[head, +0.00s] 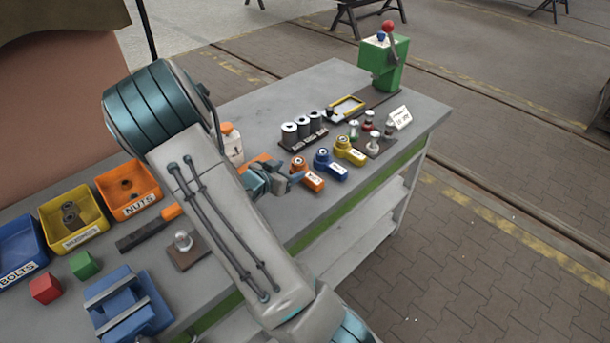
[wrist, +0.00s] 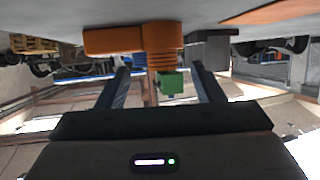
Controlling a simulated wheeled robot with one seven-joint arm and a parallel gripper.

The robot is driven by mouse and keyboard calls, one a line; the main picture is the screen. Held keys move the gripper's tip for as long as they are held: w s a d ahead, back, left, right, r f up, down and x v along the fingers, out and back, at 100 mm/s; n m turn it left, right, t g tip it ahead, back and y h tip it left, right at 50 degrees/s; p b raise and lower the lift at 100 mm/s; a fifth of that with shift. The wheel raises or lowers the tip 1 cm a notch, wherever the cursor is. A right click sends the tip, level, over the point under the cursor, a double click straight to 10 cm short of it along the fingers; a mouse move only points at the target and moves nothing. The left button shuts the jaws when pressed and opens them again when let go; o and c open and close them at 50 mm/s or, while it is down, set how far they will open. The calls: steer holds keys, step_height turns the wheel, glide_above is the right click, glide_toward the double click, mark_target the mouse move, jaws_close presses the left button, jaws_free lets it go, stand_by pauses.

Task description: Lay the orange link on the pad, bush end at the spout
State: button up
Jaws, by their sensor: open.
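The orange link (head: 312,181) lies on the grey bench, its round bush end toward the back and its labelled end toward the front edge. My gripper (head: 293,180) is open, low over the bench just left of the link. In the wrist view, which shows the bench at the top, the orange link (wrist: 120,40) is ahead of my open gripper (wrist: 160,70); its ribbed round part lines up with the gap between the fingers. The green lever unit (head: 385,65) stands at the far end of the bench, with a dark flat plate (head: 382,101) beside it. I cannot make out its spout.
A blue link (head: 330,169) and a yellow link (head: 350,153) lie right of the orange one. Behind are a rack of several cylinders (head: 303,133), a yellow-rimmed tray (head: 346,108) and a white bottle (head: 232,148). A plate with knobs (head: 375,146) is near the front edge.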

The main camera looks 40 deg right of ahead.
mark_target(295, 164)
steer(key=x, duration=0.2)
steer(key=p+x, duration=0.1)
steer(key=x, duration=0.3)
steer(key=shift+w+d+r, duration=0.1)
steer(key=shift+r, duration=0.3)
jaws_close()
